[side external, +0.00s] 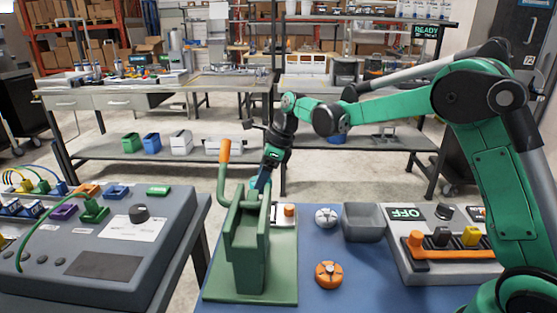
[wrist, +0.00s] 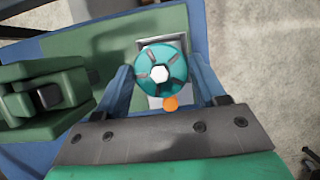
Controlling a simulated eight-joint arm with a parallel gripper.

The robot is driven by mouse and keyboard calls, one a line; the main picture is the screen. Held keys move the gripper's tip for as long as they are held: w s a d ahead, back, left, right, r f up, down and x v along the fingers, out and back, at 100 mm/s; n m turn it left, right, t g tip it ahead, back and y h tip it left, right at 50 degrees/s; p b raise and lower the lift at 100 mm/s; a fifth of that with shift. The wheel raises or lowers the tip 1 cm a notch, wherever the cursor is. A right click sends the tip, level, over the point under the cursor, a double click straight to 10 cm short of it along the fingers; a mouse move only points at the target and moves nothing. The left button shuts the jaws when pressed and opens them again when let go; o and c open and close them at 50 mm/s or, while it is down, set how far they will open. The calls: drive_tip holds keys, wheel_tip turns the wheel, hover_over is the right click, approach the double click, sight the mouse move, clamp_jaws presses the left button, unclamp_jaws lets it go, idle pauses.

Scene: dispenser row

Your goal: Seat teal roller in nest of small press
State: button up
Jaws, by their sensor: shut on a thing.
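The teal roller (wrist: 162,62) shows in the wrist view as a round part with dark slots and a white hex centre. My gripper (wrist: 163,82) is shut on it, with one blue finger on each side. The roller is over a light grey plate (wrist: 146,44), and it hides most of that plate; the nest cannot be made out. The small press (side external: 247,245) is green with an orange-tipped lever standing up. Its body (wrist: 45,98) shows left of the roller in the wrist view. In the side view my gripper (side external: 264,182) is behind the press, which partly hides it.
An orange knob (side external: 289,210) stands by the light plate. A white roller (side external: 326,217), an orange roller (side external: 329,274) and a grey bin (side external: 365,223) are on the blue mat to the right. A switch box (side external: 440,258) reads OFF. A control console (side external: 105,262) stands left.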

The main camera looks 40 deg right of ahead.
drive_tip(key=shift+f, duration=2.8)
drive_tip(key=shift+f, duration=0.45)
drive_tip(key=o, duration=1.3)
drive_tip(key=shift+o, duration=0.2)
drive_tip(key=shift+r, duration=3.5)
